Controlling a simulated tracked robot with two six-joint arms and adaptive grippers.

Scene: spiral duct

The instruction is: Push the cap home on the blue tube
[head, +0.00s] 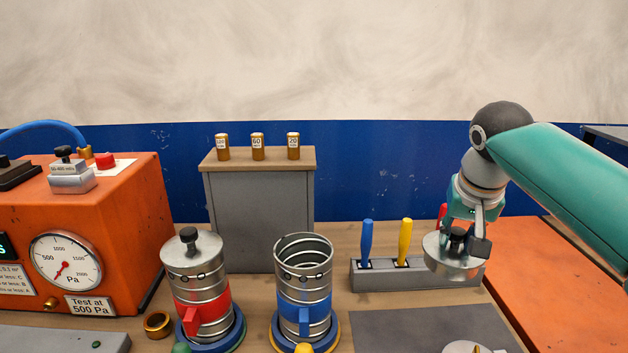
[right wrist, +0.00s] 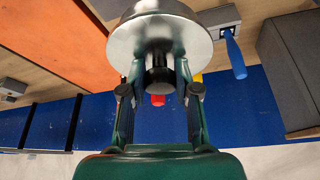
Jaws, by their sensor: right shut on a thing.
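The blue-banded tube (head: 304,285) stands upright on its round base in the head view, and its top is open. My right gripper (head: 464,238) is shut on the black knob of a metal cap (head: 452,262). The cap hangs to the right of the blue tube, above the bench and in front of the tool block. In the right wrist view the cap (right wrist: 158,32) sits beyond the fingertips, with its knob (right wrist: 159,72) between the fingers. My left gripper is not in view.
A red-banded tube (head: 198,290) with its cap on stands left of the blue tube. An orange gauge box (head: 110,220) is at the left. A grey block (head: 375,274) holds upright coloured-handled tools. A grey cabinet (head: 258,215) with small brass weights stands behind.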

